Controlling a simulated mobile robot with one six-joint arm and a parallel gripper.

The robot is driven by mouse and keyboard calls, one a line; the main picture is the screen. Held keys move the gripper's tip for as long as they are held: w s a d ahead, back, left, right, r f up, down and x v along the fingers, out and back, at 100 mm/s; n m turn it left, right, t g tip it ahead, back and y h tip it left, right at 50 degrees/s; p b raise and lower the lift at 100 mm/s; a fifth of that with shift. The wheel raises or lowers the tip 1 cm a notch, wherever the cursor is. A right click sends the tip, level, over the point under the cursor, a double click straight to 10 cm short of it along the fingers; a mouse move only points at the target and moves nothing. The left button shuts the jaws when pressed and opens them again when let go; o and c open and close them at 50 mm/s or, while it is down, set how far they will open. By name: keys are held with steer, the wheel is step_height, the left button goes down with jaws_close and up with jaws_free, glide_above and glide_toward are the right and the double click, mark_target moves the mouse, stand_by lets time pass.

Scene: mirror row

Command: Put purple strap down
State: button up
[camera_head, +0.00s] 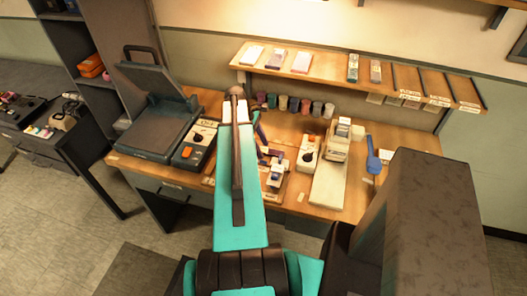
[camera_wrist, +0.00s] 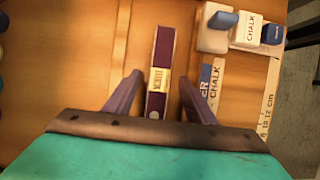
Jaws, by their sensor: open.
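The purple strap (camera_wrist: 164,45) is a narrow dark purple strip with a pale yellowish label across it, in the middle of the wrist view. It appears to lie on the wooden surface. My gripper (camera_wrist: 160,82) is open, with one purple finger on each side of the strap's near part. A gap shows between the strap and each finger, so the strap is not clamped. The label's print is too small to read surely. In the head view my teal arm reaches over the workbench (camera_head: 149,174) and hides much of this area.
In the wrist view, a block labelled CHALK (camera_wrist: 250,30) and a ruler marked in cm (camera_wrist: 268,105) lie right of the strap. In the head view, a dark press (camera_head: 158,130) stands left, small coloured pots (camera_head: 294,104) at the back, a blue scoop (camera_head: 373,158) right, below a wall shelf (camera_head: 330,65).

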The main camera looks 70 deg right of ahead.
steer(key=c, duration=1.3)
steer(key=shift+o, duration=0.2)
steer(key=shift+r, duration=0.1)
step_height(320, 180, up, 10)
steer(key=b, duration=0.2)
steer(key=shift+b, duration=0.4)
